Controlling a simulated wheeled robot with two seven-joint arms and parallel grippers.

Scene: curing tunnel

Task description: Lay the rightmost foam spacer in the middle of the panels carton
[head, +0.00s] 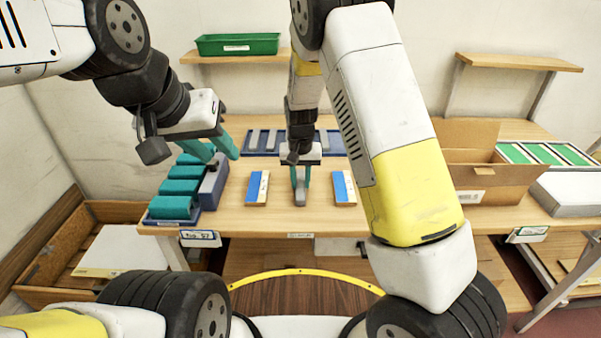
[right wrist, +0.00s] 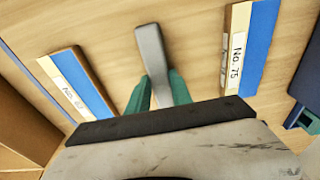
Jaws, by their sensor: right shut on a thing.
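A grey foam spacer (head: 300,197) is held between the teal fingers of my right gripper (head: 300,172), at the tabletop between two blue-and-white labelled blocks. The right wrist view shows the same grey spacer (right wrist: 151,55) sticking out past the fingers (right wrist: 157,92); I cannot tell whether it touches the table. Other grey strips (head: 270,140) lie in a blue tray (head: 243,151) behind. An open cardboard carton (head: 468,187) stands on the right of the table; its inside is mostly hidden. My left gripper (head: 225,152) is open and empty, above the teal blocks.
Labelled blocks (head: 257,188) (head: 344,188) lie either side of my right gripper. Green-and-white panels (head: 545,153) lie far right.

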